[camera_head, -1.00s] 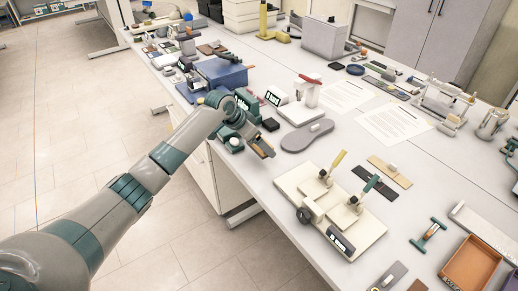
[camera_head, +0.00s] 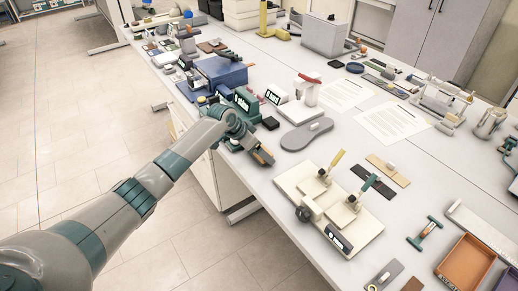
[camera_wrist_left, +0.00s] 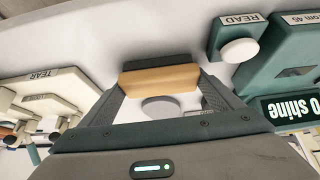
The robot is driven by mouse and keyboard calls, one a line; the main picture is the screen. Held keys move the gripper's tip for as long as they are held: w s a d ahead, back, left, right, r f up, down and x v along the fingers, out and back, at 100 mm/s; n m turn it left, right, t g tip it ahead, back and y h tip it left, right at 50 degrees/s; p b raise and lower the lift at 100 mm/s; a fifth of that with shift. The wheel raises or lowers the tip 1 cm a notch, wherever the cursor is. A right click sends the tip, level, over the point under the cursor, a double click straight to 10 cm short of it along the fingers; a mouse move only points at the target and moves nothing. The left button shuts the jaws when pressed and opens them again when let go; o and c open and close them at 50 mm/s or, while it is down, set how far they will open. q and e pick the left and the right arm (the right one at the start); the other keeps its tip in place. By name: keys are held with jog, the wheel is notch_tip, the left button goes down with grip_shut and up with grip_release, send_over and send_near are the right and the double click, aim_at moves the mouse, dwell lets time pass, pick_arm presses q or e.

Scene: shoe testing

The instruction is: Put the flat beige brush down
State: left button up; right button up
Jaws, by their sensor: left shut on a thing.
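The flat beige brush (camera_wrist_left: 160,79) is between the fingertips of my left gripper (camera_wrist_left: 160,88) in the left wrist view. Its tan block spans the jaws, and a dark strip, likely the bristles, shows along its far side. In the head view my left gripper (camera_head: 258,155) is at the table's near left edge, with the brush (camera_head: 264,157) small at its tip. The brush is low near the pale tabletop; I cannot tell whether it touches. My right gripper is not in view.
A teal device (camera_wrist_left: 240,48) labelled READ is right of the gripper in the wrist view. A grey sole-shaped plate (camera_head: 307,135) lies just beyond it in the head view. A cream test fixture (camera_head: 335,212) stands to the right. Bare table lies between them.

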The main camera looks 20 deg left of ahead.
pick_arm(q)
jog(key=shift+s+f, duration=0.1)
jog(key=shift+f, duration=0.25)
jog(key=o, duration=0.9)
jog(key=shift+s, duration=0.15)
jog(key=shift+f, duration=0.1)
